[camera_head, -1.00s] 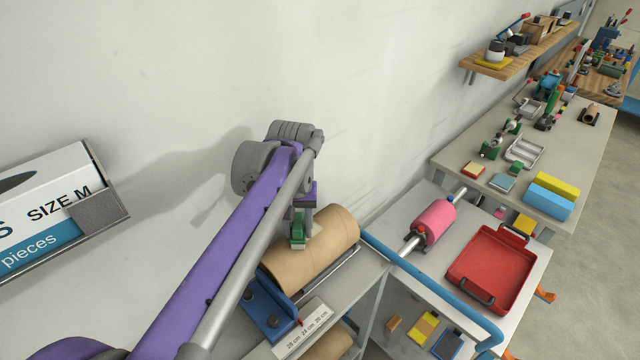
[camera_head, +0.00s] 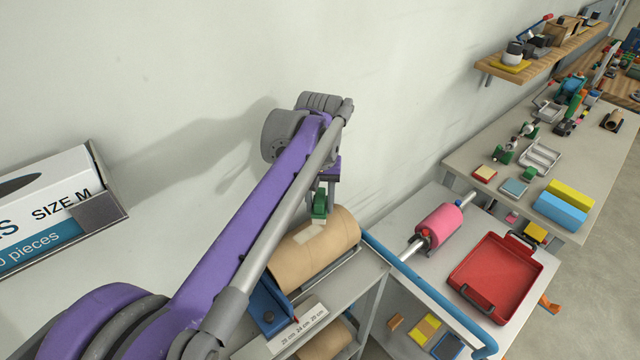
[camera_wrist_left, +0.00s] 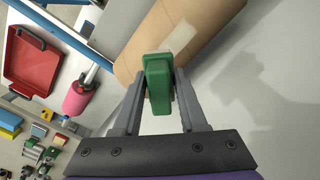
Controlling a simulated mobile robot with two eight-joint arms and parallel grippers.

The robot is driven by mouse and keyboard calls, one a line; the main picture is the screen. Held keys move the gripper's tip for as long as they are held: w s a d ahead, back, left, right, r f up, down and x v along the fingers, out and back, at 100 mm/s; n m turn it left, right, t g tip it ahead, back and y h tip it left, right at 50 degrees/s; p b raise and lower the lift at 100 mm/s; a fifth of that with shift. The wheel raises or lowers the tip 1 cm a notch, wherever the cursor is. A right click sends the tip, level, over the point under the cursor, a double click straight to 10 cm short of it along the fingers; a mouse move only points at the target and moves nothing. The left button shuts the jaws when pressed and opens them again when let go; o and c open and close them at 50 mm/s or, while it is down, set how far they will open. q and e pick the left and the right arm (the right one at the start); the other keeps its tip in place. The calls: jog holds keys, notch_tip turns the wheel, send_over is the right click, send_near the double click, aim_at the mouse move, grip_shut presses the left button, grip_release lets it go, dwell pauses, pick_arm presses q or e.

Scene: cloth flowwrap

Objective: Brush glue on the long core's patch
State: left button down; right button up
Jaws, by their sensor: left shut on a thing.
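The long core (camera_head: 322,252) is a thick tan cardboard tube lying on a grey cart top, and it also shows in the left wrist view (camera_wrist_left: 205,20). A pale rectangular patch (camera_head: 306,233) is on its upper side and shows in the left wrist view (camera_wrist_left: 179,37). My left gripper (camera_head: 321,196) is above the core, shut on a green-handled brush (camera_head: 320,207), which fills the jaws in the left wrist view (camera_wrist_left: 157,82). The brush's pale tip is at or just above the core beside the patch; contact cannot be told. My right gripper is not in view.
A blue bracket (camera_head: 268,308) and a size label (camera_head: 300,330) are at the core's near end. A blue rail (camera_head: 425,290) runs right of it. Beyond are a pink roller (camera_head: 438,226) and a red tray (camera_head: 500,272). A glove box (camera_head: 50,215) hangs at left.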

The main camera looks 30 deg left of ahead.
aim_at(321, 196)
pick_arm(q)
jog(key=r, duration=0.2)
jog(key=p, duration=0.1)
jog(key=shift+w+d+r, duration=0.1)
jog(key=shift+w+r, duration=0.15)
jog(key=shift+r, duration=0.15)
jog(key=shift+s+r+p, duration=0.1)
jog(key=shift+r+p, duration=0.3)
jog(key=shift+r, duration=0.4)
jog(key=shift+f, duration=0.1)
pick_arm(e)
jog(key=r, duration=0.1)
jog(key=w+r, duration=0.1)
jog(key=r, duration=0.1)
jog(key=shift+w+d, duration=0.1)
